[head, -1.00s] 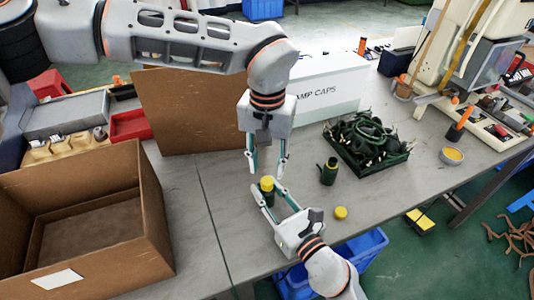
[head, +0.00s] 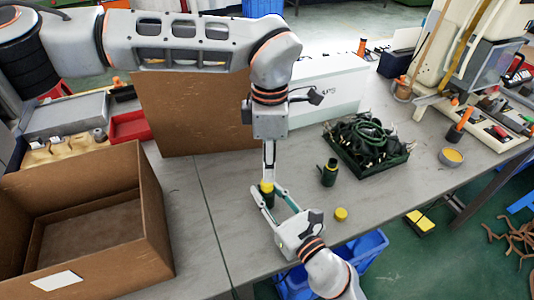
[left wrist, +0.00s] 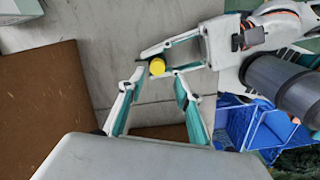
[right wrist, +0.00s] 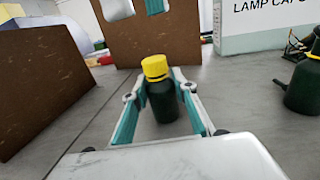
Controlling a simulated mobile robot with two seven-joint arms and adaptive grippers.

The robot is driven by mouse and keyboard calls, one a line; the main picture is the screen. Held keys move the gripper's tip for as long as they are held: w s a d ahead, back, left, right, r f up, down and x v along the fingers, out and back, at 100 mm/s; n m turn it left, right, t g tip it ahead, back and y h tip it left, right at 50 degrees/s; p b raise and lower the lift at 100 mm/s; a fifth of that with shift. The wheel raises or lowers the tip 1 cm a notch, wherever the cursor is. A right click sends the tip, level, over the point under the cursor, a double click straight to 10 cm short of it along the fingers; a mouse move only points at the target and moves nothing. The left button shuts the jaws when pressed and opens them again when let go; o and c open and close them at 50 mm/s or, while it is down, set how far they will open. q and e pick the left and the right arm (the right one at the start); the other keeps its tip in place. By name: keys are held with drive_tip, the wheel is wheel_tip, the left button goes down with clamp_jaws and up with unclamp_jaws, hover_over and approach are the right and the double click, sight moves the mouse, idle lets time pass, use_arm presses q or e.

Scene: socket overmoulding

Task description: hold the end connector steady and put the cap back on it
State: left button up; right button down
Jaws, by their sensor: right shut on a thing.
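A dark green connector (right wrist: 161,101) with a yellow cap (right wrist: 154,67) on its top stands upright on the table between my right gripper's fingers (right wrist: 157,88), which are shut on it. In the left wrist view the yellow cap (left wrist: 157,67) hides most of the connector. My left gripper (left wrist: 160,77) is open and points down from above, its fingertips on either side of the cap; whether they touch it I cannot tell. A second dark green connector (head: 329,172) without a yellow top stands to the right. A loose yellow cap (head: 341,214) lies near the table's front edge.
A large open cardboard box (head: 150,230) is at the left, and a brown panel (head: 190,115) stands behind my left gripper. A blue bin (head: 365,250) is below the front edge.

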sight(264, 188)
use_arm(q)
drive_tip(key=n, duration=0.7)
drive_tip(key=shift+r, duration=0.2)
drive_tip(key=n, duration=0.6)
drive_tip(key=shift+r, duration=0.2)
drive_tip(key=n, duration=0.7)
drive_tip(key=shift+w+a+r, duration=0.1)
drive_tip(key=shift+w+r, duration=0.05)
drive_tip(key=shift+r, duration=0.05)
drive_tip(key=n, duration=0.6)
drive_tip(key=shift+r+n, duration=0.25)
drive_tip(key=shift+n, duration=0.15)
drive_tip(key=shift+a+f, duration=0.1)
drive_tip(key=shift+f, duration=0.05)
drive_tip(key=shift+w+f, duration=0.1)
drive_tip(key=shift+f, duration=3.8)
